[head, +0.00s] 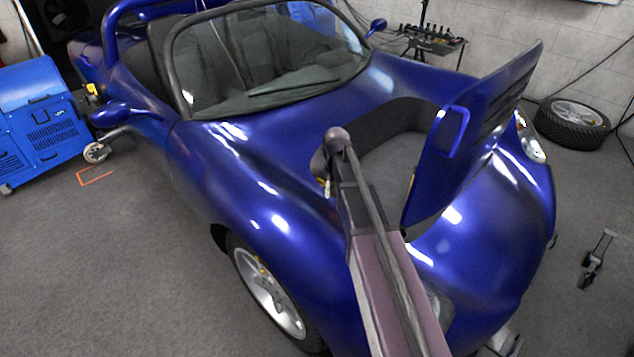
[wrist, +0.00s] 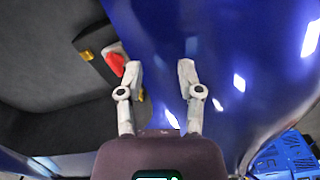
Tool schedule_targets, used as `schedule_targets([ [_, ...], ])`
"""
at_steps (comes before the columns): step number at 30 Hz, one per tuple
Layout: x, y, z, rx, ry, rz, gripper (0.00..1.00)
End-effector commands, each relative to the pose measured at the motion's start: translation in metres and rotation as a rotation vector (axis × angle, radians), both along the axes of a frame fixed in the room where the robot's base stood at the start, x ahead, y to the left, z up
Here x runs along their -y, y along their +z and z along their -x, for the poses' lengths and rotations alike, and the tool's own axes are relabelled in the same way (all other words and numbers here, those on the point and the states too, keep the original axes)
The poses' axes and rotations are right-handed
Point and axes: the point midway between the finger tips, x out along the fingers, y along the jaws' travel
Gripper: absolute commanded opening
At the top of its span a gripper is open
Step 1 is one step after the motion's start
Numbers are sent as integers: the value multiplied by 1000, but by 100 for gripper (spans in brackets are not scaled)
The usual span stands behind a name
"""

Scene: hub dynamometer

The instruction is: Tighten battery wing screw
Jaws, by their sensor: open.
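In the wrist view my gripper (wrist: 160,72) is open, with nothing between its two pale fingers. The fingers lie over blue bodywork beside the dark front bay (wrist: 50,75). Just left of the left finger is a dark block (wrist: 95,38), probably the battery, with a red part (wrist: 116,62) and a small yellow part (wrist: 87,55). Another yellow bit (wrist: 141,95) shows beside the left finger. I cannot tell which part is the wing screw. In the head view my arm reaches over the bay of the blue car (head: 240,160); the battery is mostly hidden there.
The raised blue lid (head: 470,140) stands right of the arm over the bay. A blue wheeled machine (head: 40,125) is at the left. A loose wheel (head: 573,122) and a tool table (head: 425,42) are at the back right. The grey floor at front left is clear.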

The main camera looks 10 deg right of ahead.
Motion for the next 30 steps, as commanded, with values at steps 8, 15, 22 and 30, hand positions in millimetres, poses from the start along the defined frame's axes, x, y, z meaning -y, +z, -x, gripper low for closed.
schedule_targets([
  [8,-4,-23,-140,0,189,0,47],
  [15,-7,-36,-228,0,330,0,47],
  [22,-8,-41,-265,0,398,0,47],
  [30,-8,-41,-267,0,406,0,47],
])
